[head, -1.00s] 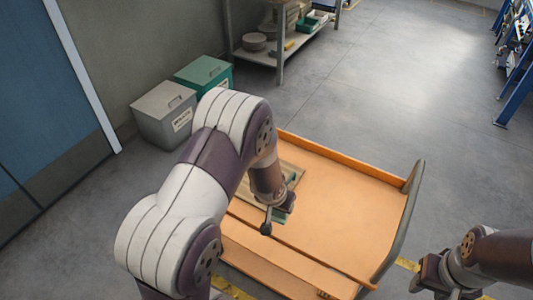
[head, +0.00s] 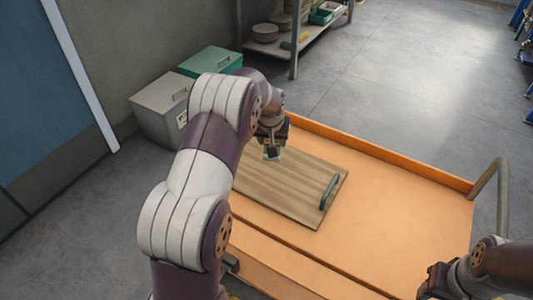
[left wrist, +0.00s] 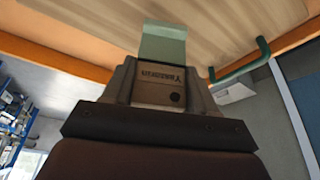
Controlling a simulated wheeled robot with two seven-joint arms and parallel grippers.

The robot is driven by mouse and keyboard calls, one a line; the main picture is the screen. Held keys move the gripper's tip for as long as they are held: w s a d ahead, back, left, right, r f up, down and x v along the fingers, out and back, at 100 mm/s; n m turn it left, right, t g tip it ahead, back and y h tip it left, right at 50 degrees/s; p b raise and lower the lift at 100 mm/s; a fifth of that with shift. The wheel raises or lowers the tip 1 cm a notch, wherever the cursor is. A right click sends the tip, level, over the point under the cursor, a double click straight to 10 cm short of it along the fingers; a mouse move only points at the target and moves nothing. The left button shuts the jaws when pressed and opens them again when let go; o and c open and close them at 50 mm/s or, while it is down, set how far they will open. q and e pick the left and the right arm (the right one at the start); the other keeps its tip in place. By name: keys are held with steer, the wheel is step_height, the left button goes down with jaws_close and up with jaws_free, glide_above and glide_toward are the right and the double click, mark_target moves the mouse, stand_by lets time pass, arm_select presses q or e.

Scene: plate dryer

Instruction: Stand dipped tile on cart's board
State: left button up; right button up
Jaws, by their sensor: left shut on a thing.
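My left gripper (head: 272,138) is shut on a small green tile (head: 272,153), which hangs below the fingers over the far left part of the board. In the left wrist view the tile (left wrist: 163,42) has a paler green band at its outer end and darker green nearer the jaws. The wooden board (head: 290,195) lies on the orange cart (head: 385,215) and has a green handle (head: 329,190). I cannot tell whether the tile touches the board. My right gripper (head: 434,283) is at the lower right, off the board; its fingers are too unclear to read.
A grey bin (head: 160,108) and a green-lidded bin (head: 212,62) stand against the wall behind my left arm. A metal shelf (head: 292,45) with bowls and trays stands at the back. The cart's right part is bare; its push bar (head: 503,200) rises at right.

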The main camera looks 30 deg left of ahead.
mark_target(265, 152)
arm_select(q)
steer(key=shift+a+f, duration=0.35)
steer(key=shift+a, duration=0.25)
steer(key=shift+a+f, duration=0.35)
steer(key=shift+a, duration=0.25)
step_height(265, 152, down, 4)
steer(key=shift+s+d+r, duration=0.1)
steer(key=shift+s+r, duration=0.05)
steer(key=shift+r, duration=0.05)
steer(key=shift+f, duration=0.25)
steer(key=shift+f, duration=0.1)
steer(key=o, duration=1.1)
